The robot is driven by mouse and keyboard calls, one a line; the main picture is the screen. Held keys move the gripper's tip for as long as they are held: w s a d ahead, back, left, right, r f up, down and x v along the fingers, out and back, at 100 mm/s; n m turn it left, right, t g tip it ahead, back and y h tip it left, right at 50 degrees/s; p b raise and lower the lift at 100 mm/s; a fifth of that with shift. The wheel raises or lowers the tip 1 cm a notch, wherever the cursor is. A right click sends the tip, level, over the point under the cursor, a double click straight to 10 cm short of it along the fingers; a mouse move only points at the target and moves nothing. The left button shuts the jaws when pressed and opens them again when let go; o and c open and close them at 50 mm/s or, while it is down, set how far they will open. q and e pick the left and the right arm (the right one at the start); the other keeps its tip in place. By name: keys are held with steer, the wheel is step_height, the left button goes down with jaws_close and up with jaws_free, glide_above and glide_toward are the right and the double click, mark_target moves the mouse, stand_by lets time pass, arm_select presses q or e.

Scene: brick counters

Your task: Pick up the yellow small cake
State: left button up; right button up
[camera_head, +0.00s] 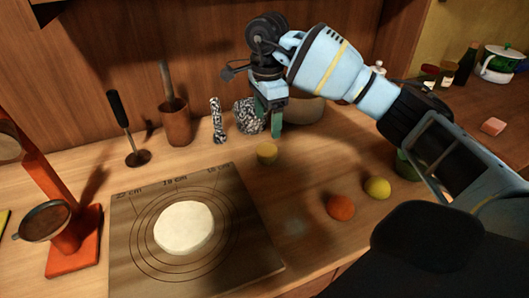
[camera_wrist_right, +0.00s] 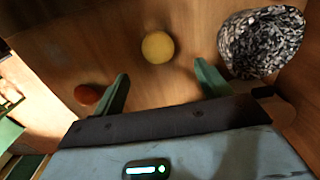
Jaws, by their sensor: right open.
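The yellow small cake (camera_head: 267,154) is a short round piece standing on the wooden counter, just right of the baking mat's back corner. My right gripper (camera_head: 270,118) hangs above it with green fingers pointing down. The right gripper is open and empty, and clear of the cake. In the right wrist view, the cake (camera_wrist_right: 158,47) appears as a yellow disc beyond and between the two spread fingertips (camera_wrist_right: 161,70). My left gripper is not recognisable in either view.
A patterned mortar (camera_head: 247,116) and pestle (camera_head: 217,120) stand behind the cake. A dark baking mat (camera_head: 125,225) with pale dough lies left. An orange fruit (camera_head: 340,207) and a yellow fruit (camera_head: 377,187) sit to the right. Counter between cake and fruits is clear.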

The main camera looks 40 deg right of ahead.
mark_target(266, 147)
steer(key=shift+s+a+f, duration=0.1)
steer(key=shift+f, duration=1.85)
steer(key=shift+a+f, duration=0.1)
steer(key=shift+f, duration=1.85)
steer(key=shift+c, duration=0.2)
steer(key=c, duration=1)
steer(key=shift+r, duration=0.1)
step_height(266, 147, up, 4)
steer(key=shift+f, duration=0.2)
steer(key=s+a, duration=0.3)
steer(key=s, duration=0.1)
steer(key=s+a, duration=0.4)
steer(key=s+a+r, duration=0.1)
steer(key=s+a, duration=0.2)
steer(key=s, duration=0.1)
steer(key=shift+s+a+r, duration=0.1)
steer(key=shift+a, duration=0.1)
